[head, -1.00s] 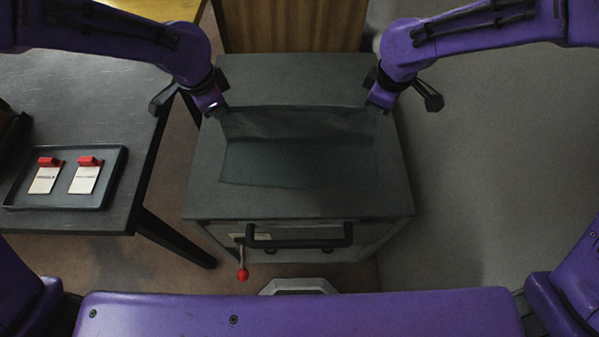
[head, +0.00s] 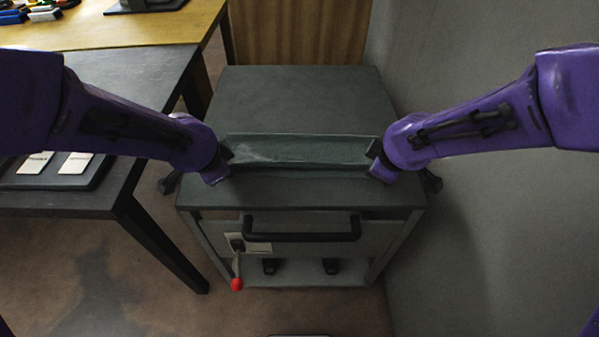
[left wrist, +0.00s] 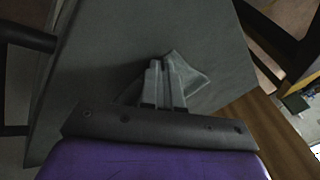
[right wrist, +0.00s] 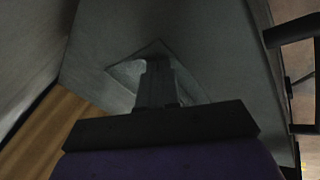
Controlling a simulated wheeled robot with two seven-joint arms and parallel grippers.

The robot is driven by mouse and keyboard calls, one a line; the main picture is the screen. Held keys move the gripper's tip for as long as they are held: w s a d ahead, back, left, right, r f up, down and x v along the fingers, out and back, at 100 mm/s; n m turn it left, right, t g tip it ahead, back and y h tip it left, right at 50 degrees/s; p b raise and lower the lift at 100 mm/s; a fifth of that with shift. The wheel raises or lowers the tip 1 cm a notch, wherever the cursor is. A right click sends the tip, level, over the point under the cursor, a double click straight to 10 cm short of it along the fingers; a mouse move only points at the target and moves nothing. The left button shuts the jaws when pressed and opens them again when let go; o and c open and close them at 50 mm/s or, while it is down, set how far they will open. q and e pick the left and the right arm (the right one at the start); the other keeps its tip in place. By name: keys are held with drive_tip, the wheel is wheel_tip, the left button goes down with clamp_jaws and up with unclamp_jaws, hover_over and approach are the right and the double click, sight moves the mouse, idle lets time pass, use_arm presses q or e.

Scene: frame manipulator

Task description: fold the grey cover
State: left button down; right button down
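The grey cover (head: 300,150) lies on the dark cabinet top as a narrow band between my two grippers, seemingly doubled over. My left gripper (head: 224,165) is at its left end and my right gripper (head: 377,163) at its right end, both low over the top near its front edge. In the left wrist view, the fingers (left wrist: 164,82) are close together with a corner of the cover (left wrist: 188,76) beside them. In the right wrist view, the fingers (right wrist: 157,82) are also close together, with cover fabric (right wrist: 128,72) next to them. The pinched fabric itself is mostly hidden.
The cabinet top (head: 300,95) is clear behind the cover. A black handle (head: 302,233) and a red-knobbed lever (head: 237,283) are on the cabinet front. A dark table with a tray (head: 85,180) of cards stands left; a wooden table (head: 120,30) is behind. A grey wall is right.

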use_arm(q)
drive_tip(key=shift+d, duration=0.1)
use_arm(e)
drive_tip(key=shift+d, duration=0.15)
use_arm(q)
drive_tip(key=c, duration=1.6)
unclamp_jaws()
use_arm(e)
drive_tip(key=c, duration=1.6)
unclamp_jaws()
use_arm(q)
drive_tip(key=o, duration=0.5)
use_arm(e)
drive_tip(key=o, duration=0.5)
use_arm(q)
drive_tip(key=shift+o, duration=0.5)
use_arm(e)
drive_tip(key=shift+o, duration=0.5)
drive_tip(key=shift+s, duration=0.1)
